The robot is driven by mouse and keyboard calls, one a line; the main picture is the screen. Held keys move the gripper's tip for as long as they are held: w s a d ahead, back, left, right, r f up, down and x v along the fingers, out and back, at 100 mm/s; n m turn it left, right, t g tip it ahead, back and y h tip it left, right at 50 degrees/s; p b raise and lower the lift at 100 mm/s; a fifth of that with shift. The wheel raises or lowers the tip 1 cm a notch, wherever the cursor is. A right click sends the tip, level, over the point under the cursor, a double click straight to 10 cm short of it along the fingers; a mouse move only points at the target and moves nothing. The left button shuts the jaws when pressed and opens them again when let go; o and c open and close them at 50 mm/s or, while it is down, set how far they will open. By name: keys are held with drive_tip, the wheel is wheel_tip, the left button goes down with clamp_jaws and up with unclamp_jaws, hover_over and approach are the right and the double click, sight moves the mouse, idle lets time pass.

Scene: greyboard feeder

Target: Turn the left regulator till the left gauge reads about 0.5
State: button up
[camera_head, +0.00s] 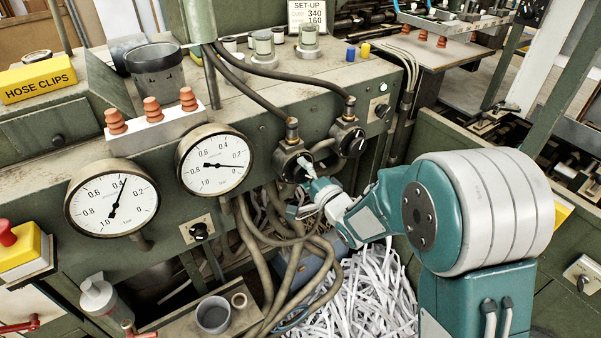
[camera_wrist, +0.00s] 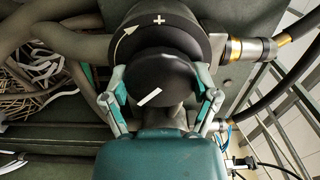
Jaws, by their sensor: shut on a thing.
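The left regulator (camera_head: 290,161) is a black round unit on the green machine front, with hoses joined to it. My gripper (camera_head: 307,172) reaches it from the lower right. In the wrist view, my gripper (camera_wrist: 161,84) has one finger on each side of the regulator's black knob (camera_wrist: 163,72) and is shut on it. A white line on the knob slants up to the right; a plus sign and a curved arrow show on the ring behind. The left gauge (camera_head: 112,199) is white-faced, its needle pointing up, slightly right, near the 0.4 mark.
The right regulator (camera_head: 348,138) sits just right of the held one. The right gauge (camera_head: 213,162) has its needle pointing right. Hoses (camera_head: 275,265) hang below, beside a heap of white paper strips (camera_head: 365,297). A pipe fitting (camera_wrist: 245,49) sticks out right of the knob.

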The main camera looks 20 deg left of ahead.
drive_tip(key=shift+d+f+m, duration=0.15)
drive_tip(key=shift+f+m, duration=0.05)
drive_tip(key=shift+m, duration=0.5)
drive_tip(key=shift+d+f+m, duration=0.1)
drive_tip(key=shift+f+m, duration=0.1)
drive_tip(key=shift+m, duration=0.8)
drive_tip(key=o, duration=1)
drive_tip(key=shift+d+r, duration=0.1)
drive_tip(key=shift+r, duration=0.05)
drive_tip(key=v, duration=1.1)
drive_tip(key=shift+s+d, duration=0.2)
drive_tip(key=shift+s, duration=0.05)
